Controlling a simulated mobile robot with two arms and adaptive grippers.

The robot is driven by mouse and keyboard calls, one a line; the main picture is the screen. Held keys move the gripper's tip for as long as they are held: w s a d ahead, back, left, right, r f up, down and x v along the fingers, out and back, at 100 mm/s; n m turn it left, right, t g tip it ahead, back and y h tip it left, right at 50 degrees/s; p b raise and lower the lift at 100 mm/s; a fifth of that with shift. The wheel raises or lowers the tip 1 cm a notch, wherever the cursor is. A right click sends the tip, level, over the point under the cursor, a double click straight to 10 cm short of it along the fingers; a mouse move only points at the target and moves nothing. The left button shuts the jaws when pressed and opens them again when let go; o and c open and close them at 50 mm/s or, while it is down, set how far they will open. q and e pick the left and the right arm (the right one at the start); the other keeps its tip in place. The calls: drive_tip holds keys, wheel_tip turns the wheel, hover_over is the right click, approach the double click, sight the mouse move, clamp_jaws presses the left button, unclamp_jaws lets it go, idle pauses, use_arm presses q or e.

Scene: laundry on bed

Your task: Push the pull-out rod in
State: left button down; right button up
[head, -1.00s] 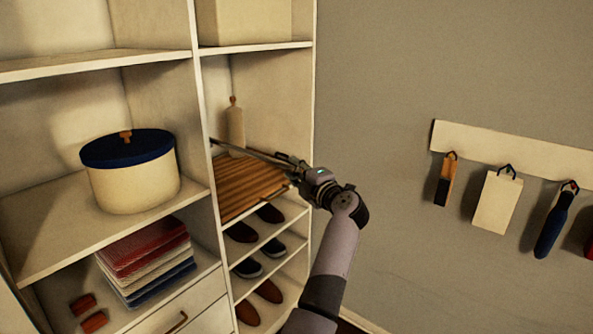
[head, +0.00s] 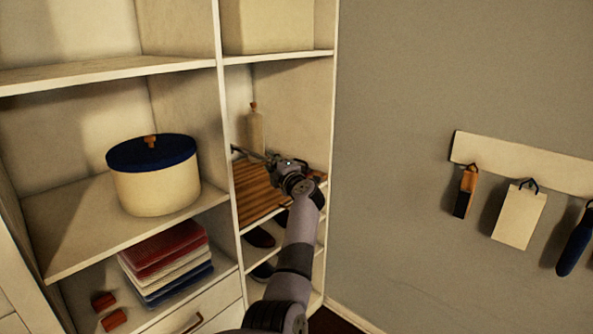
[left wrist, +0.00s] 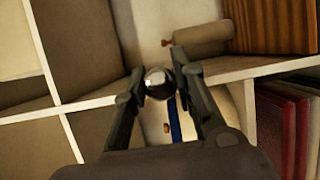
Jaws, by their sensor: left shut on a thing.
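The pull-out rod (head: 248,153) is a thin dark metal bar in the right-hand compartment of the wardrobe, above a slatted wooden shelf. A short length of it shows between the upright divider and my gripper. My left gripper (head: 273,160) is at the rod's outer end, with the arm reaching up from below. In the left wrist view the rod's round shiny end (left wrist: 157,82) sits between the two fingertips (left wrist: 158,87), which are closed on it. The rest of the rod is hidden there behind this end. My right gripper is not in view.
A beige bottle-shaped thing (head: 255,130) stands behind the rod. The wooden slats (head: 255,198) lie below, with shoes (head: 259,237) under them. A round box with a blue lid (head: 153,172) is on the left shelf. Items hang on the right wall (head: 519,215).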

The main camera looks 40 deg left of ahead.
sight(256, 157)
use_arm(q)
drive_tip(key=a+b, duration=0.1)
drive_tip(key=a, duration=0.2)
drive_tip(key=a+b, duration=0.1)
drive_tip(key=a, duration=0.2)
drive_tip(key=a+b, duration=0.1)
drive_tip(key=a, duration=0.3)
drive_tip(key=shift+w, duration=0.35)
drive_tip(key=c, duration=1.3)
unclamp_jaws()
drive_tip(key=shift+a, duration=0.1)
drive_tip(key=shift+s+d, duration=0.15)
drive_tip(key=shift+d, duration=0.7)
drive_tip(key=v, duration=1)
drive_tip(key=shift+s, duration=0.3)
drive_tip(key=shift+d, duration=0.1)
